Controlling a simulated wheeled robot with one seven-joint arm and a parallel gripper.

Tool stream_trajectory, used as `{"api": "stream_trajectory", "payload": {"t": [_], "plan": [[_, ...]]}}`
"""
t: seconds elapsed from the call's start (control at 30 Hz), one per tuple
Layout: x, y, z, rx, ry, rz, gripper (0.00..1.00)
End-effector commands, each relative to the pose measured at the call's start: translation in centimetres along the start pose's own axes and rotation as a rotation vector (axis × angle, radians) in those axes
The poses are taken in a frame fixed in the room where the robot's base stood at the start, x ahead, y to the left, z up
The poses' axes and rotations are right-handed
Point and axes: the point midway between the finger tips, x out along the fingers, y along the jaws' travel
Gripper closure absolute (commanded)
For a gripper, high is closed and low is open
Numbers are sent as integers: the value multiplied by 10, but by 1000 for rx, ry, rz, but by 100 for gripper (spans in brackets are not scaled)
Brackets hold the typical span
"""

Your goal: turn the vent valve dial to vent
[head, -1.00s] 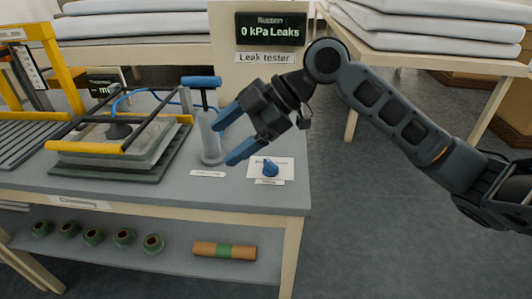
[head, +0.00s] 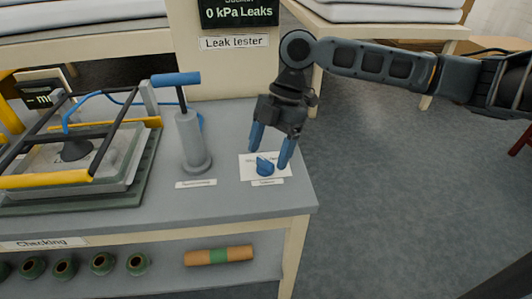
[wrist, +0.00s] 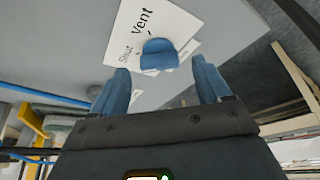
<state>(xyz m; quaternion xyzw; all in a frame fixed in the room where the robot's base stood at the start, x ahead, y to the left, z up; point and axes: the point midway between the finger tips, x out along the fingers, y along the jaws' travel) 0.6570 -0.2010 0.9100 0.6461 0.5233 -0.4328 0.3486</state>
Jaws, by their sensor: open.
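The blue vent valve dial (head: 264,167) sits on a white card (head: 284,160) near the right end of the grey bench. In the wrist view the dial (wrist: 158,54) shows ahead of my fingertips, and the card (wrist: 125,32) reads "Vent" and "Shut". My gripper (head: 271,154) points down just above and behind the dial, its two blue fingers apart and empty. In the wrist view my gripper (wrist: 163,78) has a finger on either side of the dial's line. I cannot tell exactly which word the dial points at.
A grey hand pump (head: 190,142) with a blue handle stands left of the dial. A yellow-edged frame (head: 140,122) over a tray is further left. A display (head: 236,13) at the back reads "0 kPa Leaks". Open floor lies right of the bench.

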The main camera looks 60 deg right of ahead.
Motion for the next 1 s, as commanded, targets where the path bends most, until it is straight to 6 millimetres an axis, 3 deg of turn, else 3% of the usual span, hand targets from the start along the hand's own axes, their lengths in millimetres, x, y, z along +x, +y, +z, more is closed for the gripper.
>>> {"api": "stream_trajectory", "payload": {"t": [0.2, 0.47, 1.0], "plan": [[17, 0, 0, 1, 1, 0, 23], [18, 0, 0, 0, 0, 1, 23], [18, 0, 0, 0, 0, 1, 74]]}}
